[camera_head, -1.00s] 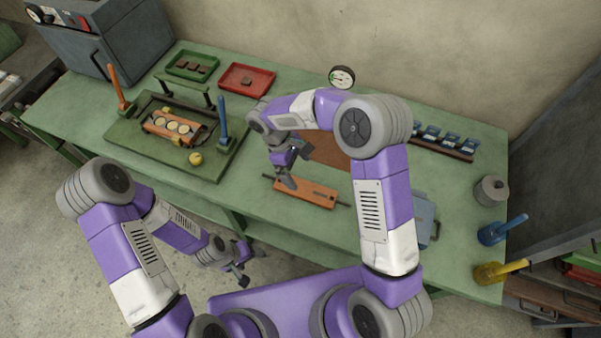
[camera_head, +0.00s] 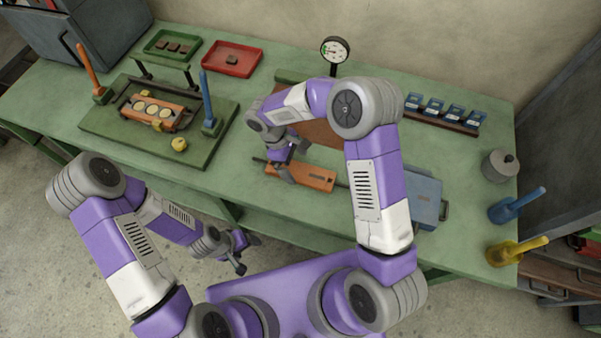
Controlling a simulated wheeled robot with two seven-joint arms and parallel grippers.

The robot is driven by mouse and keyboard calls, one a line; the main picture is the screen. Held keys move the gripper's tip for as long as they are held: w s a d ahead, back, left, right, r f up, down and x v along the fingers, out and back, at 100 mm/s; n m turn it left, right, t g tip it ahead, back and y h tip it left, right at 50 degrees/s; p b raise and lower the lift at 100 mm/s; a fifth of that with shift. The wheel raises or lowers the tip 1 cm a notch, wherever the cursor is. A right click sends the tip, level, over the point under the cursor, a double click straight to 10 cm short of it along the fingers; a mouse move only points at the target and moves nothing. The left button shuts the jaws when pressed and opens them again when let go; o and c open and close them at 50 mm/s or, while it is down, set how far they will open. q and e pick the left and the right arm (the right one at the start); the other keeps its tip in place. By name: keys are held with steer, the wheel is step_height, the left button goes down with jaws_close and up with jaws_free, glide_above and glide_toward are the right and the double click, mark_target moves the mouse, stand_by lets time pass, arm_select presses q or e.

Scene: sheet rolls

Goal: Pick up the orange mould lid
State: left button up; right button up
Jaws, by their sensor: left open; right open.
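The orange mould lid (camera_head: 318,179) lies flat near the front edge of the green table, with a thin dark bar sticking out at its ends. My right gripper (camera_head: 291,162) is open above the lid's left part. One finger overlaps the lid in the picture; I cannot tell whether it touches. The arm comes over from the right. My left gripper (camera_head: 247,254) is open and empty, low in front of the table, away from the lid. An orange mould (camera_head: 166,122) with several round pale cavities sits in a dark frame on the left.
The mould's green base (camera_head: 120,134) carries an orange and a blue handle and a yellow knob. Green (camera_head: 161,36) and red (camera_head: 246,57) trays and a dial gauge (camera_head: 334,50) stand behind. A blue-grey box (camera_head: 424,190) lies right of the lid. Blue (camera_head: 504,209) and yellow (camera_head: 503,253) handled items stand far right.

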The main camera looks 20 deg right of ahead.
mark_target(300, 172)
steer(key=x, duration=0.3)
steer(key=shift+s+d+f, duration=0.1)
steer(key=shift+f, duration=0.05)
steer(key=c, duration=1.8)
steer(key=shift+r, duration=0.25)
step_height(300, 172, up, 10)
steer(key=shift+f+p, duration=0.1)
steer(key=shift+p, duration=0.65)
